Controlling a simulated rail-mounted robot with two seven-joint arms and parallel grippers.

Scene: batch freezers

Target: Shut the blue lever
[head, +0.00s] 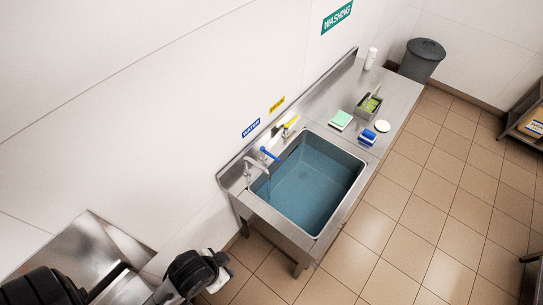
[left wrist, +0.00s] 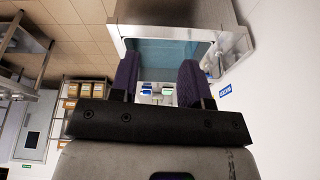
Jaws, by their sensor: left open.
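The blue lever (head: 269,154) is on the tap at the left end of the sink, by the wall below a small blue label (head: 251,128). A curved metal spout (head: 257,164) stands beside it, over the basin. The basin (head: 315,185) holds bluish water. A yellow lever (head: 291,122) sits farther along the back edge. My left gripper (head: 222,264) is low and left of the sink, apart from the lever. In the left wrist view its two purple-grey fingers (left wrist: 158,78) are spread with nothing gripped. My right gripper is not in view.
A green sponge (head: 341,119), a blue brush (head: 368,136), a white round item (head: 382,126) and a metal caddy (head: 368,106) stand on the counter right of the basin. A grey bin (head: 421,60) is behind. The tiled floor in front is clear.

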